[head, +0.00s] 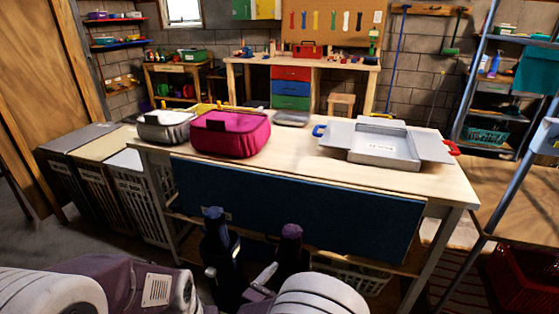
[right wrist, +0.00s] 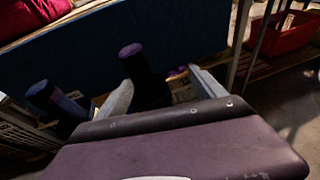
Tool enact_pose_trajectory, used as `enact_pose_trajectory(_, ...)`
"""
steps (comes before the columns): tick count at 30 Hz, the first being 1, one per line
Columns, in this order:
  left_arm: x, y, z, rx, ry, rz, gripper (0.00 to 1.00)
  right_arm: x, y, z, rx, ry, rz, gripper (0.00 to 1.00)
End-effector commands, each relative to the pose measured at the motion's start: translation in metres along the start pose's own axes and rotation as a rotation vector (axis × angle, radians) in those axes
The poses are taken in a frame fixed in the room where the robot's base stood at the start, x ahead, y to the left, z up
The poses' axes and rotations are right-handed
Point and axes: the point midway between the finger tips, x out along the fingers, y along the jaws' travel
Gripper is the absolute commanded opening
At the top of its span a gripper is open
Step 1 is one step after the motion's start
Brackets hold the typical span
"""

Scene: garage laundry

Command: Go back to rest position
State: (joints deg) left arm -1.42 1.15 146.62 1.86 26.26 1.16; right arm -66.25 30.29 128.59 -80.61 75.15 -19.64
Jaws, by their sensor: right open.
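Both my arms reach in low at the bottom of the head view, in front of the workbench. My right gripper (head: 284,272) points toward the space under the bench. In the right wrist view its two grey fingers (right wrist: 162,88) stand wide apart, with nothing held between them. Part of it is hidden by my own white arm link in the head view. My left arm is at the lower left, and its fingers cannot be made out clearly.
A wooden workbench (head: 280,160) with a blue front panel (head: 300,208) stands close ahead. On it are a magenta bag (head: 231,135), a grey case (head: 166,126) and an open grey box (head: 385,146). Bins (head: 82,180) stand left; a red basket (head: 525,275) is right.

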Motion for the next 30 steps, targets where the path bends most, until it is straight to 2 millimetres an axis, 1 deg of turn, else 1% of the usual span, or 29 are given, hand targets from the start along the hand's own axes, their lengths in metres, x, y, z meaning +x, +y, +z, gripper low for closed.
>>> enact_pose_trajectory(1, 0.0, 0.0, 0.0, 0.0, 0.0, 0.0, 0.53, 0.01, -0.008, 0.007, 0.023, -0.001, -0.034, 0.8)
enact_pose_trajectory(2, 0.0, 0.0, 0.0, 0.0, 0.0, 0.0, 0.53, 0.015, -0.013, 0.011, 0.036, -0.002, -0.055, 0.8)
enact_pose_trajectory(5, 0.0, 0.0, 0.0, 0.0, 0.0, 0.0, 0.53, 0.036, -0.038, 0.026, 0.089, -0.002, -0.145, 0.8)
enact_pose_trajectory(8, 0.0, 0.0, 0.0, 0.0, 0.0, 0.0, 0.53, 0.055, -0.075, 0.038, 0.155, 0.007, -0.267, 0.8)
enact_pose_trajectory(11, 0.0, 0.0, 0.0, 0.0, 0.0, 0.0, 0.53, 0.07, -0.125, 0.043, 0.25, 0.042, -0.429, 0.8)
enact_pose_trajectory(12, 0.0, 0.0, 0.0, 0.0, 0.0, 0.0, 0.53, 0.073, -0.148, 0.043, 0.303, 0.064, -0.506, 0.8)
enact_pose_trajectory(13, 0.0, 0.0, 0.0, 0.0, 0.0, 0.0, 0.53, 0.074, -0.167, 0.041, 0.349, 0.083, -0.569, 0.8)
enact_pose_trajectory(14, 0.0, 0.0, 0.0, 0.0, 0.0, 0.0, 0.53, 0.074, -0.186, 0.037, 0.403, 0.106, -0.638, 0.8)
enact_pose_trajectory(15, 0.0, 0.0, 0.0, 0.0, 0.0, 0.0, 0.53, 0.07, -0.212, 0.03, 0.489, 0.14, -0.735, 0.8)
enact_pose_trajectory(17, 0.0, 0.0, 0.0, 0.0, 0.0, 0.0, 0.53, 0.059, -0.248, 0.014, 0.649, 0.195, -0.889, 0.8)
enact_pose_trajectory(18, 0.0, 0.0, 0.0, 0.0, 0.0, 0.0, 0.53, 0.048, -0.266, 0.001, 0.77, 0.233, -0.991, 0.8)
enact_pose_trajectory(19, 0.0, 0.0, 0.0, 0.0, 0.0, 0.0, 0.53, 0.04, -0.276, -0.009, 0.869, 0.258, -1.062, 0.8)
enact_pose_trajectory(20, 0.0, 0.0, 0.0, 0.0, 0.0, 0.0, 0.53, 0.031, -0.282, -0.02, 0.97, 0.283, -1.13, 0.8)
enact_pose_trajectory(21, 0.0, 0.0, 0.0, 0.0, 0.0, 0.0, 0.53, 0.019, -0.286, -0.033, 1.117, 0.312, -1.214, 0.8)
enact_pose_trajectory(23, 0.0, 0.0, 0.0, 0.0, 0.0, 0.0, 0.53, 0.006, -0.282, -0.05, 1.328, 0.344, -1.317, 0.8)
enact_pose_trajectory(24, 0.0, 0.0, 0.0, 0.0, 0.0, 0.0, 0.53, 0.0, -0.275, -0.059, 1.463, 0.36, -1.372, 0.8)
enact_pose_trajectory(26, 0.0, 0.0, 0.0, 0.0, 0.0, 0.0, 0.53, -0.005, -0.26, -0.07, 1.659, 0.378, -1.436, 0.8)
enact_pose_trajectory(27, 0.0, 0.0, 0.0, 0.0, 0.0, 0.0, 0.53, -0.007, -0.247, -0.075, 1.78, 0.389, -1.469, 0.8)
enact_pose_trajectory(29, 0.0, 0.0, 0.0, 0.0, -0.001, 0.0, 0.53, -0.008, -0.225, -0.081, 1.949, 0.407, -1.501, 0.8)
enact_pose_trajectory(30, 0.0, 0.0, 0.0, 0.0, 0.0, 0.0, 0.53, -0.006, -0.211, -0.084, 2.06, 0.411, -1.527, 0.8)
